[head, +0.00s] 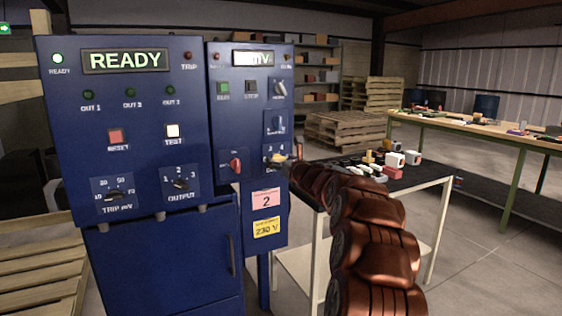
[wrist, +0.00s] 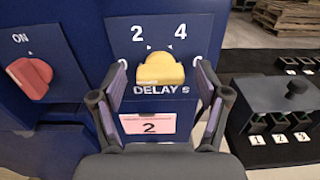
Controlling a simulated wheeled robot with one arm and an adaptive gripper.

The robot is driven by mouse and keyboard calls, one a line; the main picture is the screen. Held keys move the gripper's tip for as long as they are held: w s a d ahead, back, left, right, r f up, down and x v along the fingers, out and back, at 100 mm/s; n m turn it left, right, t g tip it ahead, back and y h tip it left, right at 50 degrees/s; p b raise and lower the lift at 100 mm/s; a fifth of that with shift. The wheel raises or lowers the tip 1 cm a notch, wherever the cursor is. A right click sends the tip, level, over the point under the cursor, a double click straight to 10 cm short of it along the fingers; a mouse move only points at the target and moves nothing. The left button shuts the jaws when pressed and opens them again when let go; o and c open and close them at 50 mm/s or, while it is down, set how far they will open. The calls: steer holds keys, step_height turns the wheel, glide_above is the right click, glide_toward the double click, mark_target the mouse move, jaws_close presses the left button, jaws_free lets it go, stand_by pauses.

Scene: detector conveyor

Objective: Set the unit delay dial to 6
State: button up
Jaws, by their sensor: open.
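The delay dial is a yellow knob (wrist: 161,69) on a blue panel, above the words "DELAY s". The figures 2 and 4 show above it in the wrist view, with two small marks between them. No 6 is visible there, and I cannot tell which figure the knob points to. My gripper (wrist: 160,78) is open, with one finger on each side of the knob; I cannot tell whether they touch it. In the head view my copper-coloured arm reaches to the panel's lower right, and the dial (head: 278,157) is partly hidden by my gripper.
A red ON switch (wrist: 30,77) is left of the dial; a pink "2" label (wrist: 148,125) is below. The left cabinet shows "READY" (head: 125,61), with trip and output dials (head: 180,183). A dark-topped table (head: 430,176) with small items stands right. Pallets (head: 345,132) are behind.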

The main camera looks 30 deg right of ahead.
steer(key=c, duration=1.2)
steer(key=shift+o, duration=0.2)
